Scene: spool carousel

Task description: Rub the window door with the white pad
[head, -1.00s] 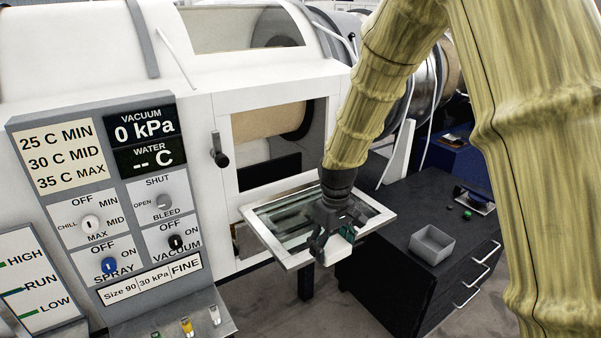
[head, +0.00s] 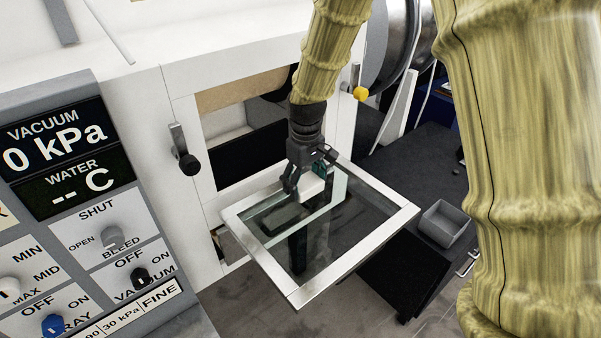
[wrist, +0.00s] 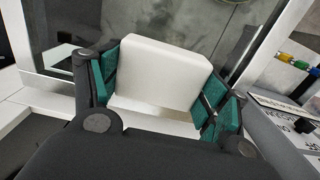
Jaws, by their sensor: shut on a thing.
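The window door (head: 386,206) is a glass pane in a white frame, swung down open and lying about level in front of the cabinet opening. My gripper (head: 309,187) is over the part of the pane nearest the cabinet. It is shut on the white pad (head: 312,188), which also shows between the green-lined fingers in the wrist view (wrist: 160,72). The pad is at or just above the glass; I cannot tell whether it touches. The pad's underside is hidden.
The control panel (head: 95,215) with knobs stands at the left. A black latch handle (head: 186,160) is on the cabinet front beside the opening. A grey open bin (head: 443,222) sits on the dark drawer cabinet (head: 400,160) to the right. Floor shows below the door.

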